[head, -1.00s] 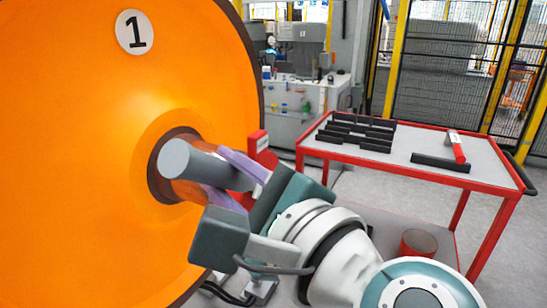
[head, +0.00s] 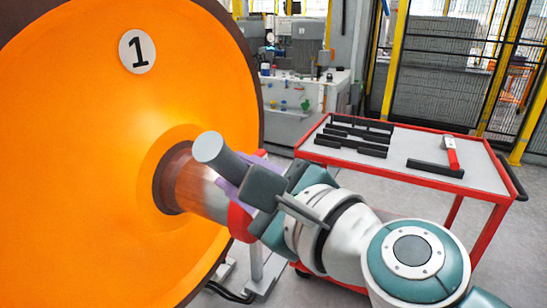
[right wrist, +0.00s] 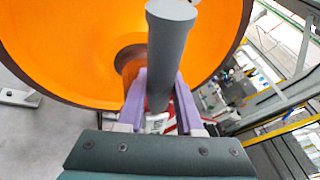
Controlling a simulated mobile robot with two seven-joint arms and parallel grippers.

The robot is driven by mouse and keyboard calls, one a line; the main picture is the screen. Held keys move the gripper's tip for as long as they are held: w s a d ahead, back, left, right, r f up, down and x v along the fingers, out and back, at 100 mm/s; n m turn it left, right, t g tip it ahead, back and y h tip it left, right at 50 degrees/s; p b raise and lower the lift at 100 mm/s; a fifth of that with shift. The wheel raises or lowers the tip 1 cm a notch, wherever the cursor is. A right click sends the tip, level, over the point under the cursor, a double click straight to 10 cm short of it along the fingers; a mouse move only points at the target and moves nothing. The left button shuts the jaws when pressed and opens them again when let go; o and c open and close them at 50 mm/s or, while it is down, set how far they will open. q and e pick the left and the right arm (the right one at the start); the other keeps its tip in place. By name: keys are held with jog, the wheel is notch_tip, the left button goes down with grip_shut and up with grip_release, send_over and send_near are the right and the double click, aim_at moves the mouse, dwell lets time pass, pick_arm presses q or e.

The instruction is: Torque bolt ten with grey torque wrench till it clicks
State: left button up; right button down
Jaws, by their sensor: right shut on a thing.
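The grey torque wrench shows as a thick grey cylinder (head: 222,158) in the head view, its round end toward me and its shaft slanting down to the right. My right gripper (head: 238,180) has its purple fingers shut on it. In the right wrist view the wrench (right wrist: 170,50) stands upright between the fingers of the right gripper (right wrist: 161,88). The orange wheel (head: 90,150) marked 1 fills the left, with its hub and axle (head: 190,188) behind the wrench. The wrench's working end and bolt ten are hidden. My left gripper is out of view.
A red part (head: 240,222) sits at the axle end beside my right gripper. A red-rimmed cart (head: 400,172) at the right carries black holders (head: 355,135) and a red-handled tool (head: 452,153). Grey floor lies between the wheel and the cart.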

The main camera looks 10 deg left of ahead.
jog(key=s+a+f+n+t+y+b, duration=0.1)
jog(key=s+f+n+b, duration=0.3)
jog(key=b, duration=0.9)
notch_tip(320, 180, down, 2)
jog(key=shift+s+a+f+t+y, duration=0.1)
jog(key=shift+s+a+t+y, duration=0.2)
jog(key=shift+s+t, duration=0.1)
jog(key=f+n+b, duration=0.1)
jog(key=f+b, duration=0.1)
jog(key=b, duration=0.2)
jog(key=s+f+n+b, duration=0.1)
jog(key=f+n+b, duration=0.1)
jog(key=b, duration=0.1)
jog(key=shift+s+a+t+y+b, duration=0.2)
jog(key=shift+t+y+b, duration=0.1)
jog(key=shift+y+b, duration=0.1)
